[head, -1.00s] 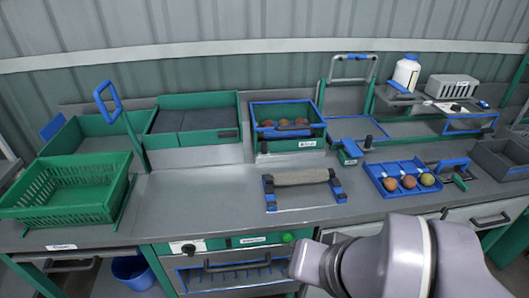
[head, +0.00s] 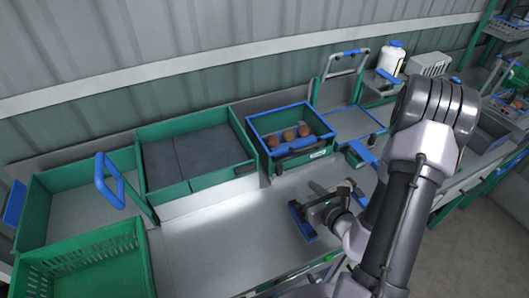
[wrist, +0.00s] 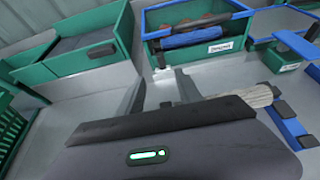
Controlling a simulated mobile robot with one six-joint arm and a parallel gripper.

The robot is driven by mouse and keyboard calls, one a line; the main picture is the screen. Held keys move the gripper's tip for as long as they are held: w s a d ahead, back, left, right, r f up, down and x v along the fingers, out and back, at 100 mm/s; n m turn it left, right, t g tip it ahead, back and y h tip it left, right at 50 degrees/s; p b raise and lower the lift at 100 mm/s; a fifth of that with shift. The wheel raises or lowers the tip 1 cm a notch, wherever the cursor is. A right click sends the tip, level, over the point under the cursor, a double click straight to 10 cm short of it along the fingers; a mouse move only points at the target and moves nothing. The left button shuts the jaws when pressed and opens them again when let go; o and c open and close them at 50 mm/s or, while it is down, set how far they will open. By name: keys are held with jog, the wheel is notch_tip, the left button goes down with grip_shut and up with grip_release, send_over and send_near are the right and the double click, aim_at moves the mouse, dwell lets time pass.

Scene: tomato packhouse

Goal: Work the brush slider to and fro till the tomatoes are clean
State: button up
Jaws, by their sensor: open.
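The tomatoes (head: 289,136) sit in a green box with a blue rim (head: 262,138) at the back of the bench. A blue brush slider (head: 295,147) with a dark handle lies across the box's front part, in front of the tomatoes. In the wrist view the blue slider (wrist: 195,38) shows at the top, with the tomatoes partly hidden behind it. My gripper (head: 322,208) is low over the bench in front of the box, apart from it.
A pale roller on a blue-ended stand (wrist: 248,97) is close to the right of my fingers. Bare bench (head: 205,230) lies left of my gripper.

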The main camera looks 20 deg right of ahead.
aim_at(281, 167)
jog(key=w+f+b, duration=0.3)
jog(key=b, duration=0.6)
jog(key=shift+w+d, duration=0.1)
jog(key=shift+w, duration=0.15)
jog(key=shift+w+f+b, duration=0.1)
jog(key=shift+w+b, duration=0.2)
jog(key=shift+b, duration=0.9)
jog(key=x, duration=0.4)
jog(key=b+x, duration=0.1)
jog(key=x, duration=0.2)
jog(key=r+b+x, duration=0.1)
jog(key=x, duration=0.3)
jog(key=shift+w, duration=0.55)
jog(key=shift+a, duration=0.2)
grip_shut()
